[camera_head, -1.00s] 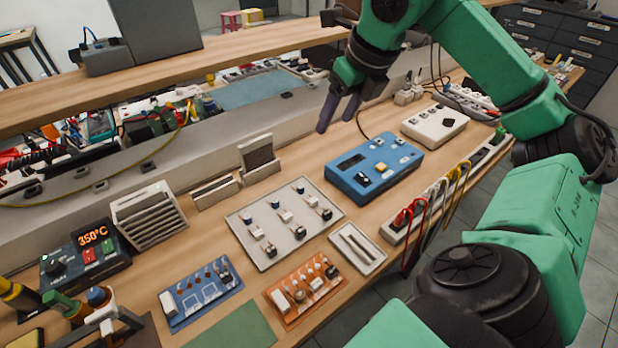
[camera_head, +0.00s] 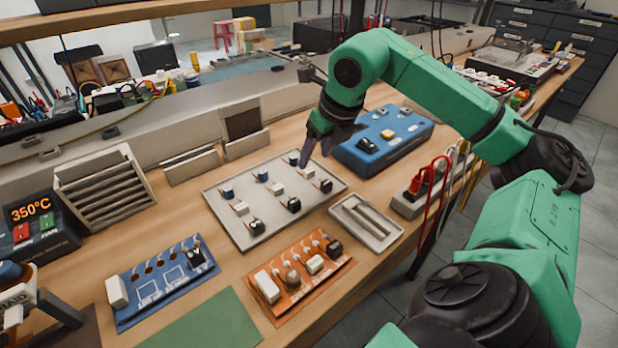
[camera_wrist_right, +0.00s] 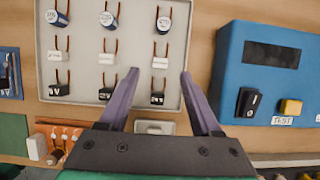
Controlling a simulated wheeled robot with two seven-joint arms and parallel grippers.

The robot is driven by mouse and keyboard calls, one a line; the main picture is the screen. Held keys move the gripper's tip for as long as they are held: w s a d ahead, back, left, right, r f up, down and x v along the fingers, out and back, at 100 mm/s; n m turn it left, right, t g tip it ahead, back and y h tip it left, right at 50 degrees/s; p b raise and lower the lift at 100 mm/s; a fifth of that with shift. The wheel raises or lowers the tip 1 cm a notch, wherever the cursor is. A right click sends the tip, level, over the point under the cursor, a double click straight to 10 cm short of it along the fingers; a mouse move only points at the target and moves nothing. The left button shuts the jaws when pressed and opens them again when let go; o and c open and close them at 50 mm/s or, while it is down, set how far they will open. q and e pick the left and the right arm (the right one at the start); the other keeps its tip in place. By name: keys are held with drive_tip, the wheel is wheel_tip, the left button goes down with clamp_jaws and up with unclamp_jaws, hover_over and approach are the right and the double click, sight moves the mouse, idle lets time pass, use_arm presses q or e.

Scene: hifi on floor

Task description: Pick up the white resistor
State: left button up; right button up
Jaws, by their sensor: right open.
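Several small parts stand on the pale tray (camera_head: 275,217) in the head view. Its middle row has three white blocks with copper leads, which look like white resistors: the left one (camera_head: 242,208), the middle one (camera_head: 277,188) and the right one (camera_head: 308,173). My right gripper (camera_head: 315,158) is open and empty above the tray's far right part. In the right wrist view, the right white resistor (camera_wrist_right: 160,62) appears between the open fingertips (camera_wrist_right: 160,73); their height above it is hard to tell. My left gripper is not in view.
Blue cylinders (camera_head: 262,176) and black blocks (camera_head: 293,206) stand close to the resistors. A blue device (camera_head: 375,155) is just right of the gripper. An orange board (camera_head: 300,270), a blue board (camera_head: 160,280) and a small grey tray (camera_head: 366,222) lie nearer.

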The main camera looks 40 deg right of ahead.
sight(309, 170)
drive_tip(key=x, duration=0.5)
drive_tip(key=shift+w+d+f, duration=0.1)
drive_tip(key=shift+f, duration=0.15)
drive_tip(key=shift+r, duration=0.1)
clamp_jaws()
